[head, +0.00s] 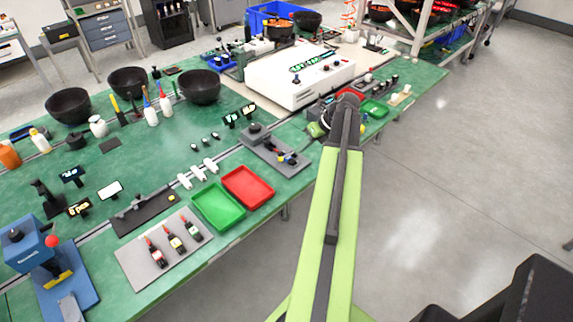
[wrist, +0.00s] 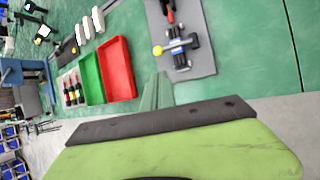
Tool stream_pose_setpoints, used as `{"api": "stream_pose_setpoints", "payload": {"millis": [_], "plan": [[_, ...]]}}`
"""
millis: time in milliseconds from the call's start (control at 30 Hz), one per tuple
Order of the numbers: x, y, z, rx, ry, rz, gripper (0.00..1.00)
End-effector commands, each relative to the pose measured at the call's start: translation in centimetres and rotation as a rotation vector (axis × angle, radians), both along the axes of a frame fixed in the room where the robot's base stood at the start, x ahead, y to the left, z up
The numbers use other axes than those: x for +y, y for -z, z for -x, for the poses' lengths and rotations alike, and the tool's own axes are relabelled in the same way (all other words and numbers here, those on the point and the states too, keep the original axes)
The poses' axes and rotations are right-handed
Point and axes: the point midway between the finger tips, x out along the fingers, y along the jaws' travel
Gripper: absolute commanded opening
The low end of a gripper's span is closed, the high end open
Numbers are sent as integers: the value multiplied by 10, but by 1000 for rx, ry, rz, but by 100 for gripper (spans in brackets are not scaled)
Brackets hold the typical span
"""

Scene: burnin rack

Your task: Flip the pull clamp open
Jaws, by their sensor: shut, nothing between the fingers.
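A grey plate (head: 248,148) near the table's front edge carries a small clamp fixture (head: 287,157) with blue and yellow parts. In the wrist view, this fixture (wrist: 177,46) shows a dark body, a crossbar with a yellow knob and a red grip at the upper edge. I cannot tell its lever state, or surely whether it is the pull clamp. Another grey board (head: 135,265) holds three red-handled clamps (head: 174,242). My gripper (wrist: 158,88) is shut and empty, below and apart from the fixture in the wrist view. In the head view my arm mostly hides it.
A green tray (head: 218,208) and a red tray (head: 247,188) lie between the two clamp boards. A white box-shaped machine (head: 300,75) stands behind the fixture. Black bowls (head: 68,106) stand farther back. Open floor (head: 440,180) lies right of the table.

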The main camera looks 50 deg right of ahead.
Motion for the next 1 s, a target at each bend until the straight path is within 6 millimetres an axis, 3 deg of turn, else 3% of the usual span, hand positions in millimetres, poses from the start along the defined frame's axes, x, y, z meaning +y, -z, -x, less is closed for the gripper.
{"api": "stream_pose_setpoints", "payload": {"millis": [367,800,1000], "plan": [[4,10,-4,1,-6,4,0],[28,77,-40,1,-8,4,0],[33,84,-48,1,-5,3,0]]}}
